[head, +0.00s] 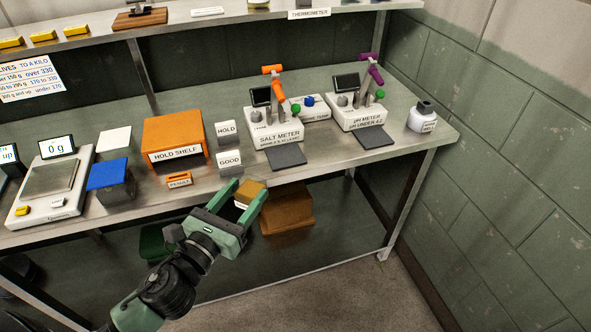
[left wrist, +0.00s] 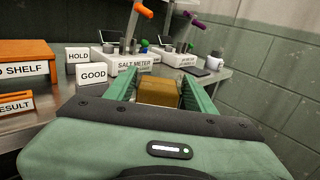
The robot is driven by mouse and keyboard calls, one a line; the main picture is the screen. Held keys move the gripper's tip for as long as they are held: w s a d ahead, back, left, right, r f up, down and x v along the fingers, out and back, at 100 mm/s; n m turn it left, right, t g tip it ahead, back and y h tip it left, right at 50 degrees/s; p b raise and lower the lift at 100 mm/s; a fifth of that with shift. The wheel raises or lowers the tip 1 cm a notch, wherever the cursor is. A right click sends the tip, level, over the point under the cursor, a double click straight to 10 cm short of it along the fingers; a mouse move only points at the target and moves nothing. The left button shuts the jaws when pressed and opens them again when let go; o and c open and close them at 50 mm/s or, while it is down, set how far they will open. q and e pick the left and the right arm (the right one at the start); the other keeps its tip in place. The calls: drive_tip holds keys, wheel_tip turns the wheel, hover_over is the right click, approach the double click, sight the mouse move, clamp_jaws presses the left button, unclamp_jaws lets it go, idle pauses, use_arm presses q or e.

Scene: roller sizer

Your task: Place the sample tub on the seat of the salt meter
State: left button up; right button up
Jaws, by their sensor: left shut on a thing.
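My left gripper (head: 238,203) is shut on the sample tub (head: 250,191), a small box with a yellow-brown top and a pale front. The tub is held in front of the bench's front edge, below and left of the salt meter. The tub also shows between the green fingers in the left wrist view (left wrist: 158,92). The salt meter (head: 276,133) is a white unit with an orange-handled arm, a dark screen and a dark flat pad (head: 287,156) at its front. Whether this pad is its seat I cannot tell. My right gripper is not in view.
A white GOOD block (head: 229,163) and HOLD block (head: 226,132) stand left of the salt meter. The pH meter (head: 356,112) with a purple handle stands to its right. An orange hold shelf (head: 172,133) and a scale (head: 50,190) are further left. A brown box (head: 287,211) sits below the bench top.

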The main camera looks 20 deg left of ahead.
sight(247, 177)
use_arm(q)
drive_tip(key=w, duration=0.1)
drive_tip(key=w+a, duration=0.2)
drive_tip(key=shift+w+f+b, duration=0.2)
drive_tip(key=shift+w+b, duration=0.15)
drive_tip(key=shift+b, duration=0.05)
drive_tip(key=w+d+p, duration=0.1)
drive_tip(key=w, duration=0.4)
drive_tip(key=w+d+p, duration=0.1)
drive_tip(key=w, duration=0.5)
drive_tip(key=w+d+p, duration=0.1)
drive_tip(key=w, duration=0.4)
drive_tip(key=shift+w+d, duration=0.25)
drive_tip(key=shift+w, duration=0.15)
drive_tip(key=shift+f, duration=1.8)
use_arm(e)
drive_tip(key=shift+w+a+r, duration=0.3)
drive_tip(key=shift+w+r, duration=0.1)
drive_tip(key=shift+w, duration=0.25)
use_arm(q)
drive_tip(key=shift+f+b, duration=0.15)
drive_tip(key=shift+b, duration=0.15)
drive_tip(key=o, duration=1.5)
drive_tip(key=shift+o, duration=0.7)
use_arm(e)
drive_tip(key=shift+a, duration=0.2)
